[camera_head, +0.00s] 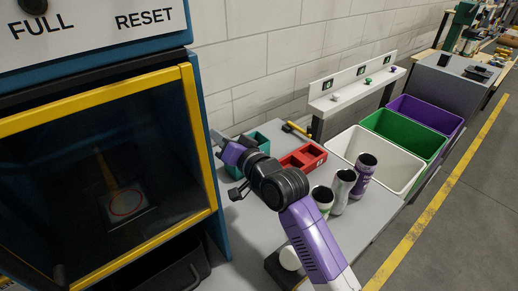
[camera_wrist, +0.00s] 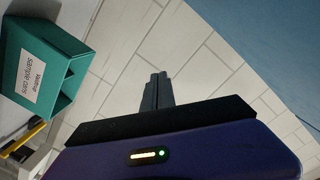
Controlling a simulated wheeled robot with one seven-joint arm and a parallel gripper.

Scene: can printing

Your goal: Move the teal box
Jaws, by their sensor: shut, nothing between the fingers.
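The teal box (camera_wrist: 55,60) is at the upper left of the wrist view, with a white label that reads "sample cans". In the head view the teal box (camera_head: 263,142) stands on the grey table, partly hidden behind my gripper and wrist. My gripper (camera_head: 216,136) is beside the blue-sided machine, at the box's left. In the wrist view the two dark fingers of my gripper (camera_wrist: 158,78) are together, with nothing between them. They point at the white block wall, and the box is off to their left.
A red tray (camera_head: 304,157) and a yellow-handled tool (camera_head: 297,129) lie close by on the table. Several cans, one a purple can (camera_head: 362,169), stand at the table's right. White (camera_head: 378,160), green (camera_head: 405,133) and purple (camera_head: 428,113) bins are beyond. The machine (camera_head: 205,140) is close on the left.

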